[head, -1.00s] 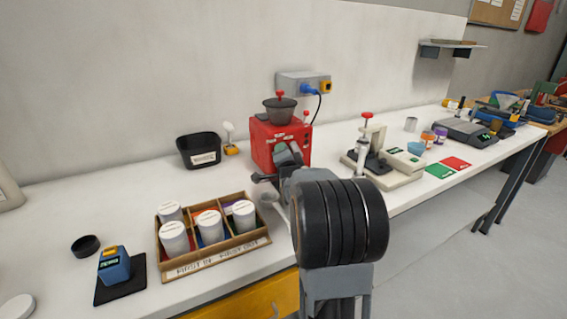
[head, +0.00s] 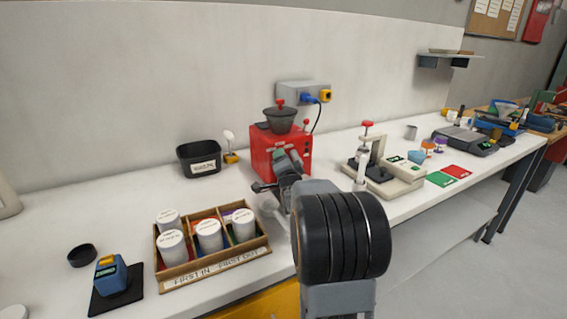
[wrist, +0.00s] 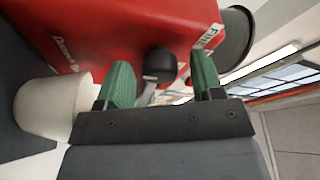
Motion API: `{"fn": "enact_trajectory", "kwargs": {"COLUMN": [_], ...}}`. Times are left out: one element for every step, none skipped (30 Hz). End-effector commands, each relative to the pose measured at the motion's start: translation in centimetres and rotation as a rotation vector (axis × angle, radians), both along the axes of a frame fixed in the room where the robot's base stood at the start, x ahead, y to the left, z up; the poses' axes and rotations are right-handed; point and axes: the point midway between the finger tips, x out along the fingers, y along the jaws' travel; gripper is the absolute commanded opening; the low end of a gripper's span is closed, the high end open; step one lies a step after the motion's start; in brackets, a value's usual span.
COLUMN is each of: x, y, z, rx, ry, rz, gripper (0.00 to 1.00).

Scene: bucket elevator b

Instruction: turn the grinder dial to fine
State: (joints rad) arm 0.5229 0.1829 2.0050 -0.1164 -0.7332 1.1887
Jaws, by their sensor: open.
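The red grinder (head: 262,142) stands on the bench with a dark hopper (head: 279,119) on top. In the wrist view its red front (wrist: 120,30) fills the upper part, with a white FINE label (wrist: 207,38) at the upper right. The dark, rounded dial (wrist: 158,63) sticks out of that front, with a pale mark on it. My gripper (wrist: 161,70) is open, its two green pads on either side of the dial, with a visible gap to each. In the head view my gripper and wrist cover the grinder's lower front, and the dial is hidden.
A white cup (wrist: 45,108) is close beside the left finger in the wrist view. A wooden tray (head: 215,265) with several white-lidded jars stands left of my arm. A press (head: 385,178) stands to the right. A black bin (head: 198,158) is behind the tray.

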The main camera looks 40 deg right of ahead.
Motion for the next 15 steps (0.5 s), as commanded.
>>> {"fn": "enact_trajectory", "kwargs": {"x": [0.0,0.0,0.0,-0.1,-0.2,-0.5,-0.7,-1.0,-1.6,-2.0,-2.4,-3.0,-3.4,-3.8,-4.3], "y": [0.0,0.0,0.0,0.0,0.1,0.2,0.3,0.5,0.7,0.9,1.1,1.4,1.6,1.8,2.0], "z": [0.0,0.0,0.0,0.0,0.0,0.0,0.0,-0.1,-0.1,-0.2,-0.3,-0.3,-0.4,-0.4,-0.5], "rx": [0.0,0.0,0.0,0.0,-0.001,-0.001,-0.001,0.0,-0.001,-0.001,-0.001,-0.001,-0.001,-0.001,-0.001], "ry": [0.0,0.0,0.0,0.0,-0.001,-0.001,-0.001,0.0,-0.001,-0.001,-0.001,-0.002,-0.001,-0.002,-0.001], "rz": [0.0,0.0,0.0,-0.001,0.0,0.0,0.0,-0.001,0.0,0.0,0.0,-0.001,0.0,-0.001,0.0], "gripper": [0.61,0.61,0.61,0.61,0.61,0.61,0.61,0.61,0.61,0.61,0.61,0.61,0.61,0.61,0.61]}}
